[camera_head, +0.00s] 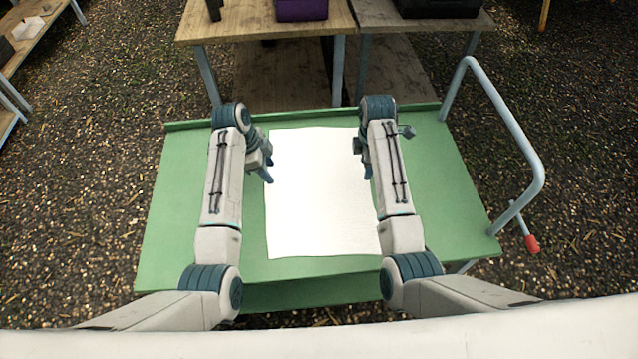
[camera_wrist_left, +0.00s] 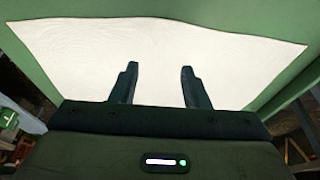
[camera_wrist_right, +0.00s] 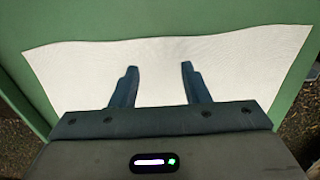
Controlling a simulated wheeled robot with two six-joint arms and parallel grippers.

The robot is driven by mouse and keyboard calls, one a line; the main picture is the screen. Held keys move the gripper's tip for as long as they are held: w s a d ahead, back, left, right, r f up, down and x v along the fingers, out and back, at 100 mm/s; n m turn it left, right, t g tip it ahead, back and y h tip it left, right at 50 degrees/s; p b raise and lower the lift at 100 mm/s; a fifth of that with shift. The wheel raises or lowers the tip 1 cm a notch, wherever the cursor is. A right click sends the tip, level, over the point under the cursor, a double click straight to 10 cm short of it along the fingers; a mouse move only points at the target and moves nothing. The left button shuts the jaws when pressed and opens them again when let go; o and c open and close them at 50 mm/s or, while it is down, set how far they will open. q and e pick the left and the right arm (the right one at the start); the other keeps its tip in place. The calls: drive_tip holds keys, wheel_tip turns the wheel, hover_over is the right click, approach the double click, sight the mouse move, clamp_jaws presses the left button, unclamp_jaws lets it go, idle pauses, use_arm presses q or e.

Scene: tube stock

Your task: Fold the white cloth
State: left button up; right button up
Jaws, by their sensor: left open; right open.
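The white cloth (camera_head: 318,195) lies flat and spread out on the green cart top (camera_head: 180,215), between my two arms. My left gripper (camera_head: 268,168) is at the cloth's left edge in the head view. In the left wrist view the open fingers (camera_wrist_left: 158,85) show against the white cloth (camera_wrist_left: 220,60), with nothing between them. My right gripper (camera_head: 367,168) is at the cloth's right edge. In the right wrist view its open fingers (camera_wrist_right: 158,85) also show against the cloth (camera_wrist_right: 225,65), and they are empty. I cannot tell whether either gripper touches the cloth.
The cart has a raised rim at the back and a grey handle (camera_head: 510,125) with a red grip (camera_head: 532,244) on the right. Wooden tables (camera_head: 245,22) stand behind, one bearing a purple box (camera_head: 301,10). Bare green surface lies at both sides of the cloth.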

sight(275, 186)
use_arm(q)
drive_tip(key=shift+f, duration=2.7)
use_arm(e)
drive_tip(key=shift+f, duration=2.7)
use_arm(q)
drive_tip(key=shift+f, duration=0.2)
use_arm(e)
drive_tip(key=shift+f, duration=0.2)
use_arm(q)
clamp_jaws()
use_arm(e)
clamp_jaws()
use_arm(q)
drive_tip(key=shift+r, duration=0.15)
use_arm(e)
drive_tip(key=shift+r, duration=0.15)
